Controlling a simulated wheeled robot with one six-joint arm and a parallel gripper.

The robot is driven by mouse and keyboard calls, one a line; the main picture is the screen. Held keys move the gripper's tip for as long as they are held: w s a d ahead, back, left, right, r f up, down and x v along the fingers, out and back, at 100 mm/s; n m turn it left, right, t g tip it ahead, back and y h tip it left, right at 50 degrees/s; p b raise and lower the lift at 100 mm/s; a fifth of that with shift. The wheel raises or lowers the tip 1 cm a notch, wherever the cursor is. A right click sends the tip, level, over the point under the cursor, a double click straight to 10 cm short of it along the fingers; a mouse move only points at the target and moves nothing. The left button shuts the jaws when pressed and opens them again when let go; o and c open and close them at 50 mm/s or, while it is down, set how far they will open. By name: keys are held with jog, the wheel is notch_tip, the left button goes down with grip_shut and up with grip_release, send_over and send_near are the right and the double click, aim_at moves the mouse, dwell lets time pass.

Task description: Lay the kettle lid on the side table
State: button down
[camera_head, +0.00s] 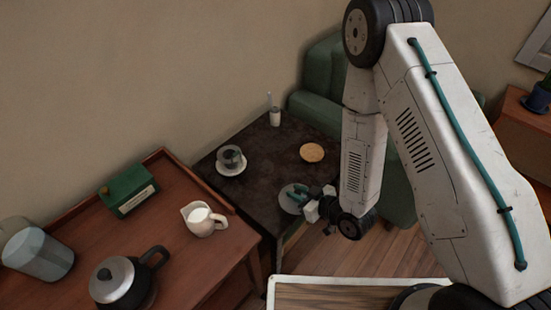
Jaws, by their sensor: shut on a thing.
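The dark side table (250,185) stands in the middle of the view. A black kettle (139,291) stands on the brown sideboard at lower left. A grey domed top with a dark knob (104,274) shows on the kettle.
The side table also bears a cup on a saucer (231,168), a wooden coaster (312,152) and a small white pot (275,118). A creamer (203,219), green box (129,190) and glass jug (40,255) stand on the sideboard (180,270). A green armchair (318,106) stands behind.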

jog(key=shift+s+a+f, duration=0.25)
jog(key=shift+s+a, duration=0.15)
jog(key=shift+s, duration=0.2)
jog(key=shift+w+a+f+n+g, duration=0.1)
jog(key=shift+w+a+n+g, duration=0.1)
jog(key=shift+n+g, duration=0.1)
jog(key=w, duration=0.4)
jog(key=w+a+f, duration=0.1)
jog(key=w, duration=0.4)
jog(key=w+a, duration=0.1)
jog(key=w, duration=0.4)
jog(key=shift+w+f, duration=0.15)
jog(key=shift+f, duration=0.05)
jog(key=shift+w+f, duration=0.15)
jog(key=shift+f, duration=0.75)
jog(key=shift+w+f, duration=0.15)
jog(key=shift+f, duration=0.7)
jog(key=shift+f, duration=0.15)
jog(key=c, duration=1.3)
grip_release()
jog(key=v, duration=1.2)
jog(key=shift+d, duration=0.1)
